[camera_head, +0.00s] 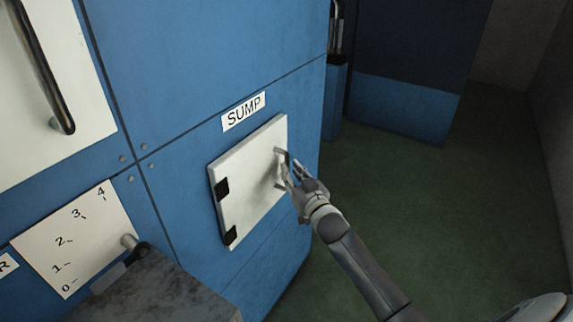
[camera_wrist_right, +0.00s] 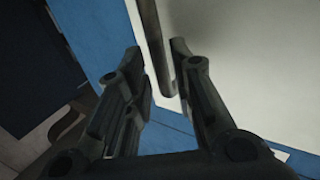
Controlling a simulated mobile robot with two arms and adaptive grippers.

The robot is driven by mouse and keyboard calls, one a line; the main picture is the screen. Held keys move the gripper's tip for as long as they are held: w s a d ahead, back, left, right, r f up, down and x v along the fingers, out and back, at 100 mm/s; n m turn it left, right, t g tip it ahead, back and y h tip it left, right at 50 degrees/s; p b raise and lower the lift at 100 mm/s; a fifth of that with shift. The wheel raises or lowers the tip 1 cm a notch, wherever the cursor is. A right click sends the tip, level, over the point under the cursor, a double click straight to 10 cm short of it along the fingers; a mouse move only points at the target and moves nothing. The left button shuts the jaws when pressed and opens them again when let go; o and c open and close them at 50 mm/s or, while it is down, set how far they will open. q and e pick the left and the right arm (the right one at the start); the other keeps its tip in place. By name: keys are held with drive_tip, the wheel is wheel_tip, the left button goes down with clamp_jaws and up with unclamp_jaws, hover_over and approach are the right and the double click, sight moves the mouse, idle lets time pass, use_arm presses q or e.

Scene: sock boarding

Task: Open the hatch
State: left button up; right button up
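The hatch (camera_head: 245,190) is a white square panel on the blue cabinet front, below a "SUMP" label (camera_head: 243,111). It has two black hinges on its left side and appears to lie closed against the cabinet. Its handle (camera_head: 281,156) is a slim bar near the right edge. My right gripper (camera_head: 287,172) is at the handle. In the right wrist view its two dark fingers (camera_wrist_right: 156,62) are apart, and the handle bar (camera_wrist_right: 151,35) runs into the gap between them. I cannot tell whether either finger touches the bar. My left gripper is not in view.
A white panel with a long dark handle (camera_head: 45,75) is at the upper left. Below it are a 0–4 scale plate (camera_head: 85,235) with a lever and a grey block (camera_head: 155,290). Green floor (camera_head: 440,210) is open on the right, with another blue cabinet (camera_head: 405,105) behind.

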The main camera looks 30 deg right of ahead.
drive_tip(key=shift+w+d, duration=0.1)
drive_tip(key=shift+w, duration=1.85)
clamp_jaws()
